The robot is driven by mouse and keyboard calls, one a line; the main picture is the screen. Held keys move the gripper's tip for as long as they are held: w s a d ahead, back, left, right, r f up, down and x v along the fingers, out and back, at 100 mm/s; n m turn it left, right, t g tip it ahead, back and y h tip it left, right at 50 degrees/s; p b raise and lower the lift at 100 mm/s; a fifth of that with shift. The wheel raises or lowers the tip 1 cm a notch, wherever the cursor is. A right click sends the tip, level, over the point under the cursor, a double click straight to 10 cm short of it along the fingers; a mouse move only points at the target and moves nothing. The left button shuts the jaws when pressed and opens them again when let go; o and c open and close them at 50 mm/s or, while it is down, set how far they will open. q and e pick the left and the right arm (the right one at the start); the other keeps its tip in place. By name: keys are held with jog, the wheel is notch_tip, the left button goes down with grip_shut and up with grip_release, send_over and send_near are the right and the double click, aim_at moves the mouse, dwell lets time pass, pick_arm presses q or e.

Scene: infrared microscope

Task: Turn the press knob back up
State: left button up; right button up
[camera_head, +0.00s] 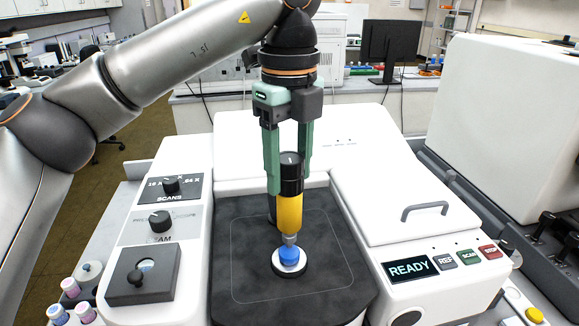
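The press knob (291,161) is a black cap with a pale mark on top. It sits on an upright yellow press barrel (290,211) with a metal stem and blue tip over a small white round piece (289,264). My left gripper (288,175) points down at the knob with its green fingers apart. One finger shows along the knob's left side; the other is partly hidden behind its right side. I cannot tell whether the fingers touch the knob. My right gripper is not in view.
The dark stage (245,215) lies around the press. A panel with SCANS and BEAM dials (160,221) is at left. The display (408,268) reads READY, with REF, SCAN and STOP buttons beside it. A white lid with a handle (424,210) is at right.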

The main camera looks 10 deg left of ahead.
aim_at(289, 158)
pick_arm(q)
jog(key=o, duration=0.4)
notch_tip(289, 158, up, 12)
jog(key=p, duration=0.4)
jog(key=shift+r, duration=0.25)
jog(key=shift+s, duration=0.1)
